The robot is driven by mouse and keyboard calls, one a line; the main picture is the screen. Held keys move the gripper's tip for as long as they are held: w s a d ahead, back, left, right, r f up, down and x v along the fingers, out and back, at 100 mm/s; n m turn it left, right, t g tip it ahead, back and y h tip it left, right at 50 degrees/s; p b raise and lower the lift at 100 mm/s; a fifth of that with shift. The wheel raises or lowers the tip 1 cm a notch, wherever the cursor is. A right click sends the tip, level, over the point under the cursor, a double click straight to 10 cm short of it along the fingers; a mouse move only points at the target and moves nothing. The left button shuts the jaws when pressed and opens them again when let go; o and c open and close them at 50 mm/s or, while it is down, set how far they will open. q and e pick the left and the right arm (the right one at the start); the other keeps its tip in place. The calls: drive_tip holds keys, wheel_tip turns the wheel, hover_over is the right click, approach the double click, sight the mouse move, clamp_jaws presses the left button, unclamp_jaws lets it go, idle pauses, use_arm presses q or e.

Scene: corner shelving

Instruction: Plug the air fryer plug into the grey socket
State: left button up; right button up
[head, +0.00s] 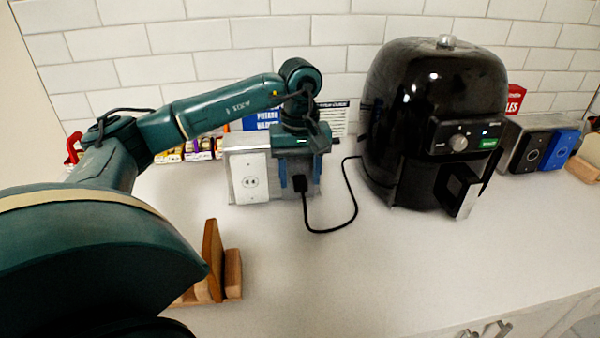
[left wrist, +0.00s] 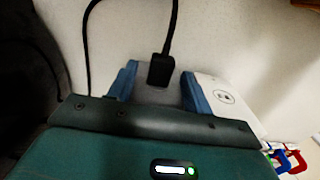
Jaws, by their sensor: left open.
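The black air fryer (head: 415,100) stands on the counter right of centre. Its black cord runs left to a black plug (head: 299,184), which also shows in the left wrist view (left wrist: 160,70). The plug is up against the grey socket (left wrist: 157,95); I cannot tell how deep its prongs are. My left gripper (head: 299,180) is open, with one blue finger on each side of the plug and gaps showing in the left wrist view (left wrist: 160,88). It hides most of the grey socket in the head view. A white socket (head: 250,182) is just left, empty. My right gripper is not in view.
A wooden holder (head: 233,272) stands at the front left, near my left arm. Small colourful packets (head: 195,150) lie along the back wall. A black-and-silver device (head: 530,148) and a blue one (head: 562,150) stand right of the fryer. The counter front centre (head: 370,265) is clear.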

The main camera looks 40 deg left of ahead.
sight(301, 178)
use_arm(q)
wheel_tip(301, 178, up, 9)
drive_tip(key=shift+f, duration=0.2)
wheel_tip(301, 178, up, 5)
drive_tip(key=shift+f+p, duration=0.2)
drive_tip(key=shift+p, duration=1.05)
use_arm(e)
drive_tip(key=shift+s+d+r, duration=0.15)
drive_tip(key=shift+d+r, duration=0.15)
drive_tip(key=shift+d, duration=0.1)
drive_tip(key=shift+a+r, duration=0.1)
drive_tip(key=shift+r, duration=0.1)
